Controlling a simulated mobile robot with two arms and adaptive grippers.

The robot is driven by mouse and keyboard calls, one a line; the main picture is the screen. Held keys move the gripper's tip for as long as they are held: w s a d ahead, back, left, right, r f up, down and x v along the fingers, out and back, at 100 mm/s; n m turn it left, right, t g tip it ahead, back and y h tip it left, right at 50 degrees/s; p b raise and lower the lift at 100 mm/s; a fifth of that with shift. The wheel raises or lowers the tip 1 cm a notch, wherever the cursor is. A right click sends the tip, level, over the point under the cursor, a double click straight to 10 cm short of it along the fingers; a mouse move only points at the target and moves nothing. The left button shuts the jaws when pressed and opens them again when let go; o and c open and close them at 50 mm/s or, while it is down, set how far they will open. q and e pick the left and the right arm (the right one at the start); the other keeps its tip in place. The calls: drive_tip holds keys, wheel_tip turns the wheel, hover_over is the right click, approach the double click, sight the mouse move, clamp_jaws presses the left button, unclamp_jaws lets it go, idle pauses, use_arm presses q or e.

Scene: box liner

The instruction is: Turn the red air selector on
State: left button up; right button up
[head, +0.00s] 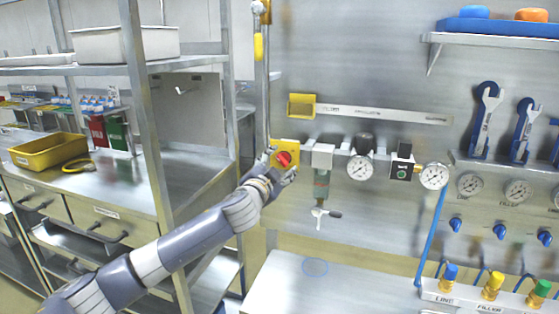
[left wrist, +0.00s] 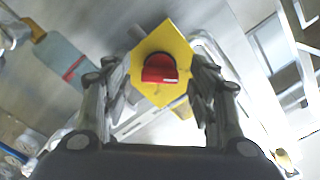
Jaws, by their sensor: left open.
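The red air selector (head: 284,159) is a round red knob on a yellow square plate (head: 291,148), fixed to the wall panel's air line. In the left wrist view the red knob (left wrist: 160,69) sits in the middle of the yellow plate (left wrist: 178,42), with a small white mark at its lower right edge. My left gripper (head: 281,165) is at the knob in the head view. In the left wrist view its open fingers (left wrist: 159,80) stand on either side of the knob, with gaps; contact is not visible. My right gripper is not in view.
Right of the selector are a filter bowl (head: 321,182), a gauge (head: 361,168), a black block (head: 402,165) and another gauge (head: 433,176). A vertical pipe (head: 262,90) rises above it. A metal shelf rack (head: 148,130) stands to the left. The bench (head: 330,287) below is mostly clear.

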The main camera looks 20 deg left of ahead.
use_arm(q)
drive_tip(key=shift+w, duration=0.5)
drive_tip(key=c, duration=1.1)
